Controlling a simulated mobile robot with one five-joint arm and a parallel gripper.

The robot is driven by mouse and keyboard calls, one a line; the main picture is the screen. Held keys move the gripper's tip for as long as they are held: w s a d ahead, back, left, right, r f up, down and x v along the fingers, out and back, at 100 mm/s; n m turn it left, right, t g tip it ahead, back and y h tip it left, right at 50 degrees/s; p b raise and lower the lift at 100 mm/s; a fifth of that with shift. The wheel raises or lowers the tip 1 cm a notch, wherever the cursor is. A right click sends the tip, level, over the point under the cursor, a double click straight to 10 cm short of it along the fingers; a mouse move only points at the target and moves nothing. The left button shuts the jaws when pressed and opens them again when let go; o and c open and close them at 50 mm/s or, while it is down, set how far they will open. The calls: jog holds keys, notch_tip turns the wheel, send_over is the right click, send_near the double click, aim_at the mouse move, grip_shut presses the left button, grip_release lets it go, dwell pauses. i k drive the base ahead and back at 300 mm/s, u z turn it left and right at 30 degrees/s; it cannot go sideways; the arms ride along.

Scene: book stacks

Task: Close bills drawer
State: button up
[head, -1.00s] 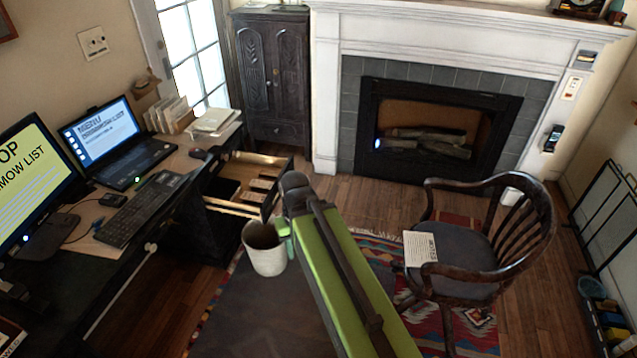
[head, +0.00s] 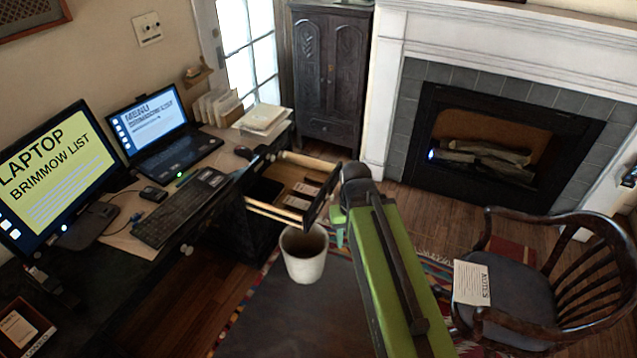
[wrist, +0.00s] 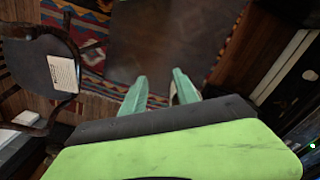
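The open drawer (head: 262,212) sticks out from the dark desk, below the laptop's end. It holds a dark compartment and several small bundles that may be bills; I cannot read a label. My gripper (head: 340,228) is just beyond and beside the drawer's front right end, mostly hidden by my green arm; I cannot tell whether it touches. In the wrist view my gripper's two green fingers (wrist: 160,88) stand apart with nothing between them, over the floor and rug.
A white bin (head: 304,256) stands on the floor below the drawer front. A wooden armchair (head: 530,290) with a paper on its seat is at the right. The desk carries a monitor (head: 50,185), laptop (head: 160,135) and keyboard (head: 180,208). Dark mat (head: 290,320) covers the floor in front.

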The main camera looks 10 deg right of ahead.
aim_at(291, 170)
jog(key=i, duration=0.5)
jog(key=z, duration=0.05)
jog(key=k, duration=1.2)
jog(key=u, duration=0.5)
jog(key=i, duration=1.85)
jog(key=u, duration=0.4)
